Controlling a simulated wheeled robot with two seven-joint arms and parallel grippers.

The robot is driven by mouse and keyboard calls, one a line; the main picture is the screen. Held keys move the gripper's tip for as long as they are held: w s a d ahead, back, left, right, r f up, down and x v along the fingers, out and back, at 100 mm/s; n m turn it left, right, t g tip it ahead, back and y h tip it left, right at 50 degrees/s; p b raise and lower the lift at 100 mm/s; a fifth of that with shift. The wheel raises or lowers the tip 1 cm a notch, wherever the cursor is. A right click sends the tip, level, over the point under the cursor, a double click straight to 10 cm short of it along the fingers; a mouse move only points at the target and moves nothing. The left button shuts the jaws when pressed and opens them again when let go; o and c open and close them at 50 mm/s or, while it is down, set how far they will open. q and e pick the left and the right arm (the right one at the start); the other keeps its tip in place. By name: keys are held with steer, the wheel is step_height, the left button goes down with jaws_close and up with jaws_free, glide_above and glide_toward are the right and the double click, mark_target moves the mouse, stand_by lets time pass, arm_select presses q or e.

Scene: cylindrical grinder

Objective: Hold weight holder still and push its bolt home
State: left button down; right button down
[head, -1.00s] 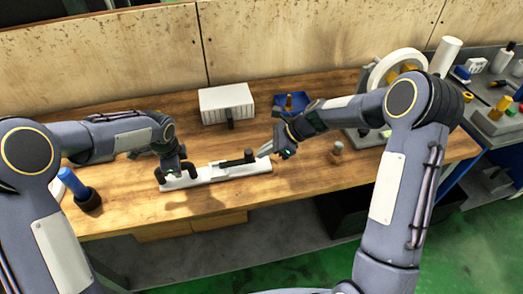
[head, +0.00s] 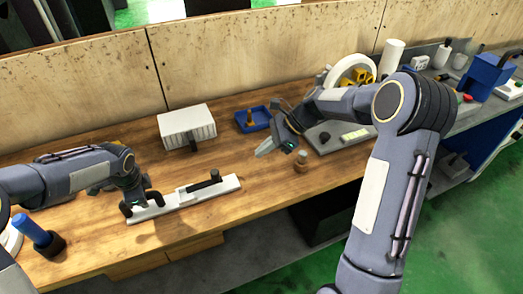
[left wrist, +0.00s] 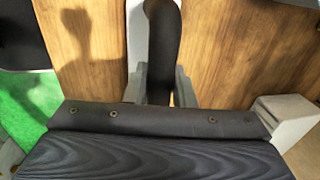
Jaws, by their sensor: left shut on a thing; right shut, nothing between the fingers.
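The weight holder (head: 232,184) is a long white bar lying on the wooden table, with a black handle at its left end. Its black bolt (head: 203,187) lies along the right part of the bar, with a raised knob at its right end. My left gripper (head: 136,203) is at the bar's left end, shut on the black handle. In the left wrist view the handle (left wrist: 164,45) runs between the two fingers (left wrist: 161,84), above the white bar. My right gripper (head: 264,149) is shut and empty, above and to the right of the bolt, apart from it.
A white slotted box (head: 187,125) and a blue tray (head: 243,126) stand behind the holder. A small wooden-brown knob (head: 301,162) stands to its right. A blue-handled tool (head: 34,229) stands at the front left. A machine with a white wheel (head: 350,70) is at the back right.

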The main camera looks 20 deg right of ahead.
arm_select(q)
steer(key=c, duration=1.1)
jaws_free()
steer(key=shift+a, duration=0.1)
steer(key=shift+c, duration=0.2)
step_height(320, 180, up, 12)
steer(key=s, duration=0.2)
steer(key=shift+s, duration=0.15)
steer(key=shift+f, duration=0.1)
